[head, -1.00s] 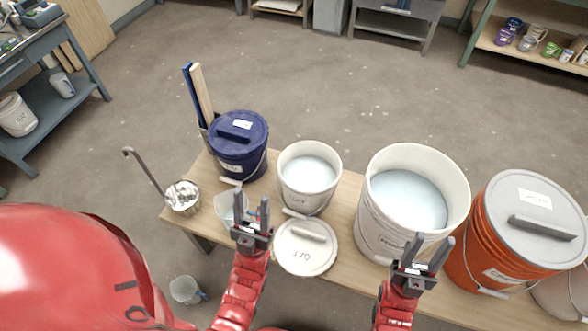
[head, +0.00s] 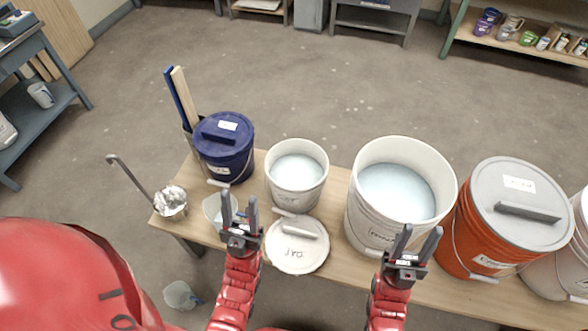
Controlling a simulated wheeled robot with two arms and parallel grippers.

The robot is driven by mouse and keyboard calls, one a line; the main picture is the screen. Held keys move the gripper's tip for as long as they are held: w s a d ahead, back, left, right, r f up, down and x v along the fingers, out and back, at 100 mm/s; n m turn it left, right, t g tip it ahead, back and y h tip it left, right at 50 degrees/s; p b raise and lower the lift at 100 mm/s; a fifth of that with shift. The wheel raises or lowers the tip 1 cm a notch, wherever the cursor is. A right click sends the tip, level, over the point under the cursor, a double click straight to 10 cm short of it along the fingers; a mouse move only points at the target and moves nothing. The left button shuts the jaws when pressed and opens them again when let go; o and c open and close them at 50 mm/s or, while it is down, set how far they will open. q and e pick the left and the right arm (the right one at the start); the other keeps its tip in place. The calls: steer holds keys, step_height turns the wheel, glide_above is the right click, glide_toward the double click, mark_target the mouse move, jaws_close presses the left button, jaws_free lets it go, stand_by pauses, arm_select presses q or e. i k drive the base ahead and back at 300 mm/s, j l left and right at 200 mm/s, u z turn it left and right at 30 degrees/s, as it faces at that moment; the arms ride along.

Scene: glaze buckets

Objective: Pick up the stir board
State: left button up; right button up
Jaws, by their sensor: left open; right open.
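Two long boards stand upright at the back left of the bench, behind the blue bucket: a pale wooden board (head: 183,95) and a dark blue one (head: 175,98). I cannot tell from a label which is the stir board. Their lower ends are hidden in a grey holder. My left gripper (head: 239,215) is open and empty, over the front of the bench beside the white lid. My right gripper (head: 416,244) is open and empty in front of the large white bucket. Both are well apart from the boards.
The bench (head: 335,215) holds a lidded blue bucket (head: 223,150), a small white bucket (head: 297,185), a large white bucket (head: 375,228), a lidded orange bucket (head: 465,245), a white lid (head: 297,252), a clear jug (head: 212,210) and a metal pot with a ladle (head: 170,205).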

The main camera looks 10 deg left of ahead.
mark_target(167, 72)
steer(key=k+j+z, duration=0.1)
steer(key=k+j, duration=0.5)
steer(key=j+z, duration=0.1)
steer(key=j, duration=0.35)
steer(key=k+j+z, duration=0.1)
steer(key=j, duration=0.3)
steer(key=k+j, duration=0.15)
steer(key=j, duration=0.25)
steer(key=k+j+z, duration=0.15)
steer(key=j, duration=0.3)
steer(key=k+j+z, duration=0.1)
steer(key=j, duration=0.3)
steer(key=k+j+z, duration=0.1)
steer(key=j, duration=0.3)
steer(key=j+z, duration=0.1)
steer(key=j, duration=0.45)
steer(key=k+j+z, duration=0.15)
steer(key=j, duration=0.4)
steer(key=j+z, duration=0.1)
steer(key=j, duration=0.45)
